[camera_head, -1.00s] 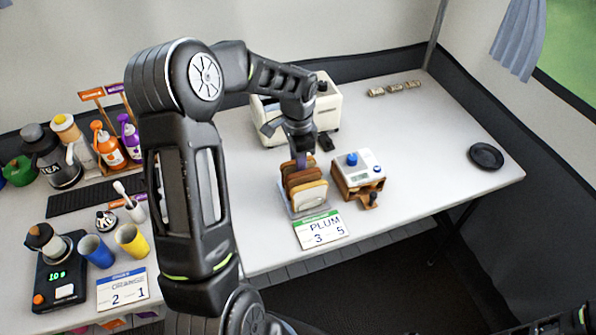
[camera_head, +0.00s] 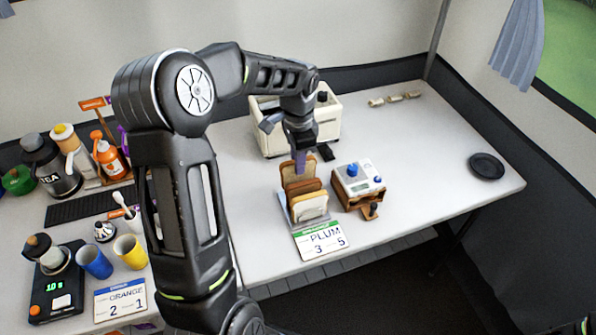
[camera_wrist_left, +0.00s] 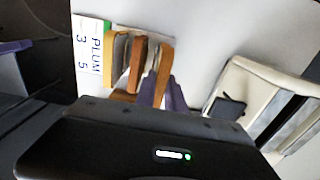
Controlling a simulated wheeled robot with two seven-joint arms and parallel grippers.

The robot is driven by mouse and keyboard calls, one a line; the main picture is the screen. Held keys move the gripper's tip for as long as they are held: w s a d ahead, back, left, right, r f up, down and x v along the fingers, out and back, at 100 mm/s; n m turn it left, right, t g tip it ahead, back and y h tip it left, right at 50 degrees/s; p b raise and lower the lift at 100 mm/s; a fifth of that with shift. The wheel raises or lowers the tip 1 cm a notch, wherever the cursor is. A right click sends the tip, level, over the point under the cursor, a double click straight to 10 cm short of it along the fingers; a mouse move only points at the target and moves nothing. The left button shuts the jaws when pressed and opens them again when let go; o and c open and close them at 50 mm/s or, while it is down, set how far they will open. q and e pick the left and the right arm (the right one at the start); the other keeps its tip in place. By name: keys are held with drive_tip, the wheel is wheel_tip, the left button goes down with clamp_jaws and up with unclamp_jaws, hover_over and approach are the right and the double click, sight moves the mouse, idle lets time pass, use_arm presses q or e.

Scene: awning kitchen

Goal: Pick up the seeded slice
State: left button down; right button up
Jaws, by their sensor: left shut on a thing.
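Several bread slices stand upright in a grey rack on the table in the head view. The front slice (camera_head: 311,207) is pale with a tan crust, and a darker brown slice (camera_head: 304,187) stands behind it. My left gripper (camera_head: 300,160) is shut on the rearmost, tan slice (camera_head: 287,171), which sits higher than the others. In the left wrist view, purple fingers (camera_wrist_left: 159,92) clasp this slice (camera_wrist_left: 166,60) beside the other slices. Seeds are too small to make out. My right gripper is not in view.
A PLUM 3 5 card (camera_head: 321,242) lies before the rack. A wooden-based device with a blue knob (camera_head: 359,180) stands close on the right. A cream box (camera_head: 327,118) stands behind. The table's right side is mostly clear, with a black dish (camera_head: 486,166).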

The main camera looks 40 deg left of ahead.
use_arm(q)
wheel_tip(320, 180, up, 6)
drive_tip(key=shift+f, duration=0.1)
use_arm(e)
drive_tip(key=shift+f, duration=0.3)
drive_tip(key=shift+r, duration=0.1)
